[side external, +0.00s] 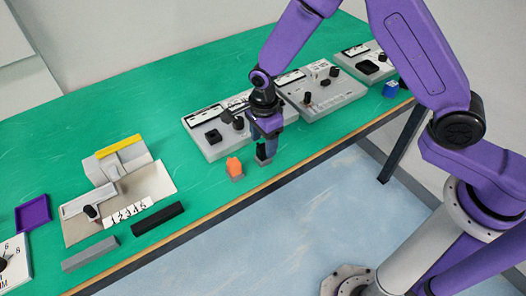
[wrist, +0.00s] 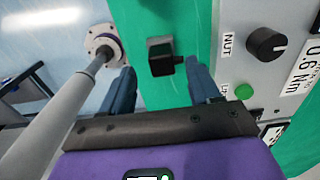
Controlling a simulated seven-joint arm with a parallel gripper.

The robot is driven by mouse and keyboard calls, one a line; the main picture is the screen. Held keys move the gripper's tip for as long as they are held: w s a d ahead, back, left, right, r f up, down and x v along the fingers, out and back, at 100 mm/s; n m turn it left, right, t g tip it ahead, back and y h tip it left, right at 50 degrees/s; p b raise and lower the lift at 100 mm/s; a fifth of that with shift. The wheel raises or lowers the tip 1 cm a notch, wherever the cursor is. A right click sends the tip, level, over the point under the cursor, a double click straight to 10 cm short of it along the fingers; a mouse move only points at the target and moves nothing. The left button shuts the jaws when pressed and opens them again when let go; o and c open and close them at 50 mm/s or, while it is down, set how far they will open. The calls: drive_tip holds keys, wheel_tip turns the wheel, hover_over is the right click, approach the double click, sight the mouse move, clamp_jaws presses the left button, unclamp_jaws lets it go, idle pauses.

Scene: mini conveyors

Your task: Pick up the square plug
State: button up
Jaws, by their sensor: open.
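A small black square-topped block, which looks like the square plug (wrist: 160,58), shows in the wrist view between my two fingers, close to the table's front edge. My gripper (wrist: 161,82) is open, with one finger on each side of the block. I see green table between the block and the right finger. In the side view my gripper (side external: 263,148) points down at the front edge, and the block is largely hidden by the fingers there. I cannot tell whether either finger touches it.
An orange piece on a grey base (side external: 235,167) stands just left of my gripper. Grey control panels (side external: 205,138) with knobs lie behind it. A blue cube (side external: 390,89) is at the far right. A conveyor-like unit (side external: 150,190) and a purple tray (side external: 33,214) are at the left.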

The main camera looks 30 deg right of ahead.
sight(263, 147)
drive_tip(key=shift+w+f, duration=0.15)
drive_tip(key=shift+f, duration=1.75)
drive_tip(key=c, duration=1)
drive_tip(key=shift+r, duration=0.15)
drive_tip(key=shift+c, duration=0.2)
